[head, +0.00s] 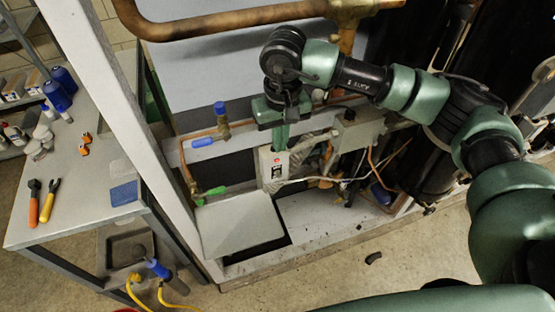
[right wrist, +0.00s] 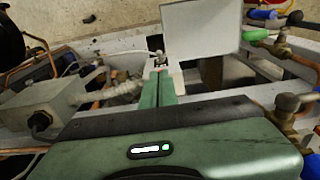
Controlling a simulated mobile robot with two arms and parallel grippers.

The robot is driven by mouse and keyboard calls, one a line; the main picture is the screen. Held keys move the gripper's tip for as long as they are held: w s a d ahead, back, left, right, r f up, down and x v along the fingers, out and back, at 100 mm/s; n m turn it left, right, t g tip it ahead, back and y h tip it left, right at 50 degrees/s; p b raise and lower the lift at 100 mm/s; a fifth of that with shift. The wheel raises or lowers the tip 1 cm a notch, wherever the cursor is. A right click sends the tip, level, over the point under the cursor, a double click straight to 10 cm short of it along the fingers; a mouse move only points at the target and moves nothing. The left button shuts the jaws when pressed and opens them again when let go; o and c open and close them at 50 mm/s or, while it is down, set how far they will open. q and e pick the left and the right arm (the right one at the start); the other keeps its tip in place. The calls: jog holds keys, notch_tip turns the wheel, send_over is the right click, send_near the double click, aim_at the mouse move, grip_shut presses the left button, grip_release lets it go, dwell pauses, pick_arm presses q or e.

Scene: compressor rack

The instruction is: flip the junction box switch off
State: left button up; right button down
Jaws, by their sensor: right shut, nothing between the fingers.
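The junction box is a small pale upright box (head: 264,175) on the rack's lower frame, with a red spot and a dark switch (head: 275,171) on its front. My right gripper (head: 281,146) points down at the top of this box, shut and empty. Its green fingers (right wrist: 157,88) are together in the right wrist view, with the box (right wrist: 176,82) partly hidden behind them. Whether the fingertips touch the box or switch I cannot tell. The switch's position is too small to read. My left gripper is not in view.
A grey flat panel (head: 238,226) lies in front of the box. Blue-handled (head: 202,142) and green-handled (head: 215,190) valves stand to the left. A grey box (head: 358,132) with cables is to the right. A table (head: 90,190) with tools stands far left.

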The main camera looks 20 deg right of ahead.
aim_at(279, 174)
dwell(0.3)
jog(key=f+p, duration=0.1)
jog(key=f, duration=0.2)
jog(key=f+p, duration=0.1)
jog(key=f, duration=0.2)
jog(key=f+p, duration=0.1)
jog(key=f, duration=0.2)
jog(key=shift+w+f+p, duration=0.15)
jog(key=shift+w+p, duration=0.1)
jog(key=shift+p, duration=0.15)
jog(key=shift+f, duration=0.35)
